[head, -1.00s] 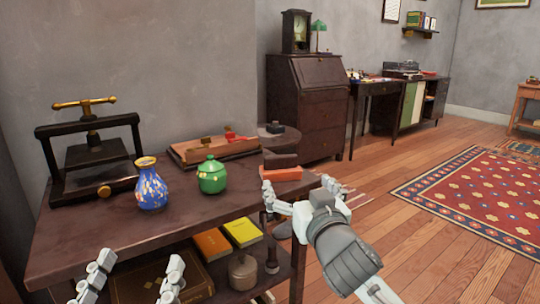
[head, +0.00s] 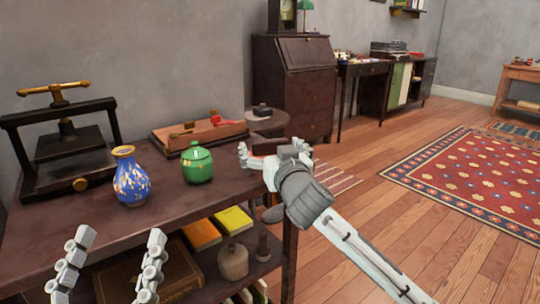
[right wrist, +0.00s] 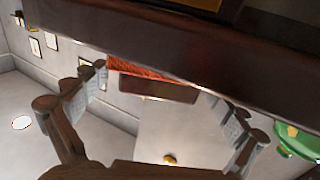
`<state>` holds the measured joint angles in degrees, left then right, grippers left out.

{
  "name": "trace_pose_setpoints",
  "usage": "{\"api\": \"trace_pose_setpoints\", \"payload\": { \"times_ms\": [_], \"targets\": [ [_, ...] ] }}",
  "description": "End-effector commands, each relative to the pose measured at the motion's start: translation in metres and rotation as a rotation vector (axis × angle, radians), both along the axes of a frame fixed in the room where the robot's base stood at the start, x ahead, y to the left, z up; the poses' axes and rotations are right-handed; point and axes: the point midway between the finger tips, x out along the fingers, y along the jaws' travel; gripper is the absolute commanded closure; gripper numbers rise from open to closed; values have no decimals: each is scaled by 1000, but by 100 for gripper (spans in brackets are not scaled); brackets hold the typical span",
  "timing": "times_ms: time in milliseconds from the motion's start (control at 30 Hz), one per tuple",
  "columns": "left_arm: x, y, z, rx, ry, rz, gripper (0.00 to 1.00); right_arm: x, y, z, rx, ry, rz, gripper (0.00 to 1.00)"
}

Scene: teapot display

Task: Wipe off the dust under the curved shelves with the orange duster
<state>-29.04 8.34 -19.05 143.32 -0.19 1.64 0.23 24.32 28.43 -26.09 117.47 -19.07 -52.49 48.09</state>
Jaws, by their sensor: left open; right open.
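The orange duster, a block with an orange layer and a dark body, shows between the finger pads in the right wrist view (right wrist: 150,72). In the head view my right gripper (head: 270,156) is at the table's right end and mostly hides the duster. My right gripper is open, with one finger on either side of the duster; I cannot tell whether they touch it. My left gripper (head: 110,264) is open and empty in front of the table's near edge. I cannot make out curved shelves or dust.
The dark table (head: 90,227) holds a blue vase (head: 131,178), a green lidded pot (head: 197,164), a black press (head: 66,150) and a wooden tray (head: 222,134). Books (head: 200,233) and a jug (head: 233,262) fill its lower shelf. The floor to the right is open.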

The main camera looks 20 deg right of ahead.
Motion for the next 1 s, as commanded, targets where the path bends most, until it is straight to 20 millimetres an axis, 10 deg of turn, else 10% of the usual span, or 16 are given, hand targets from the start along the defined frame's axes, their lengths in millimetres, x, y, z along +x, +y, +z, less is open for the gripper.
{"api": "trace_pose_setpoints", "payload": {
  "times_ms": [133,600,1000],
  "targets": [
    [0,0,0,0,0,0,25,0,0,0,0,0,0,3],
    [0,0,0,0,0,0,25,-1,0,1,0,-2,0,61],
    [5,1,-8,25,45,6,25,1,-1,5,1,-2,0,62]
  ]
}}
